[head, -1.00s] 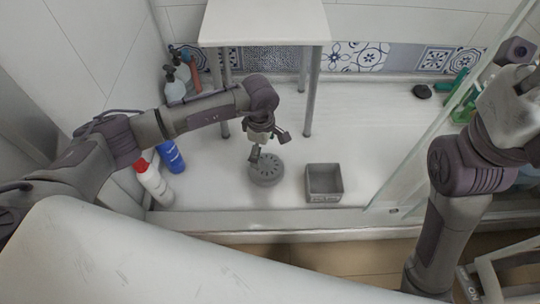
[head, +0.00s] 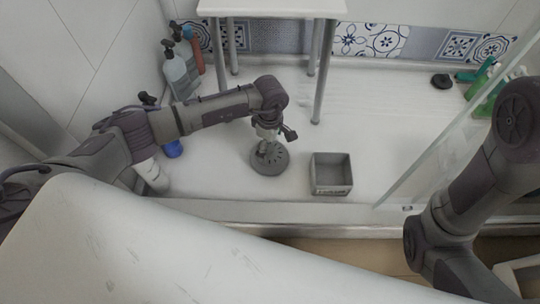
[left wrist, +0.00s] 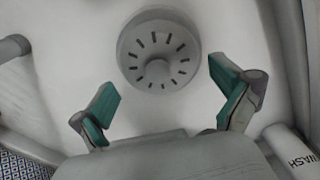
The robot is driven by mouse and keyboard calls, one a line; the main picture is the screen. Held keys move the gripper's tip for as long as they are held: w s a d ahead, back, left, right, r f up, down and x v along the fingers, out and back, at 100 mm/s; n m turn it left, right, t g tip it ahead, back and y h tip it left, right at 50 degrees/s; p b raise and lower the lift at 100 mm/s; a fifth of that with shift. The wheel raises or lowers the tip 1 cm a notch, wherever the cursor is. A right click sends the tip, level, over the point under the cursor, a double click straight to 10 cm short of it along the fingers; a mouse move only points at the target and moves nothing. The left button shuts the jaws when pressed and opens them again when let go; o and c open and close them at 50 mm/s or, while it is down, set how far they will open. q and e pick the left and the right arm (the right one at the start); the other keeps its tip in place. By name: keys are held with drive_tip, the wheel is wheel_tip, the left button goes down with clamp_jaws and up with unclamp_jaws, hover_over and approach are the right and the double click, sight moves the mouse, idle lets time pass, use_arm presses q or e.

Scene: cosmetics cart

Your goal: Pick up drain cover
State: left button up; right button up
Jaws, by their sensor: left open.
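The drain cover (head: 270,167) is a round grey disc with radial slots and a central knob. It lies on the white shower floor. It also shows in the left wrist view (left wrist: 146,65), just beyond my fingertips. My left gripper (left wrist: 164,82) is open, with its green-padded fingers spread and nothing between them. In the head view my left gripper (head: 268,150) hangs over the cover and hides part of it. My right arm is at the right of the head view, and its gripper is out of frame.
A grey open box (head: 331,188) stands right of the cover. A white stool (head: 270,8) is behind. Bottles (head: 178,72) stand at the back left. A glass panel (head: 440,130) and green bottles (head: 484,78) are at the right. A raised edge (head: 300,212) runs in front.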

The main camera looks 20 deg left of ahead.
sight(269, 147)
use_arm(q)
wheel_tip(269, 147, down, 4)
drive_tip(key=shift+w+r+b, duration=0.1)
drive_tip(key=shift+b, duration=0.9)
drive_tip(key=shift+r, duration=0.1)
drive_tip(key=c, duration=1)
drive_tip(key=shift+a, duration=0.1)
drive_tip(key=shift+c, duration=0.5)
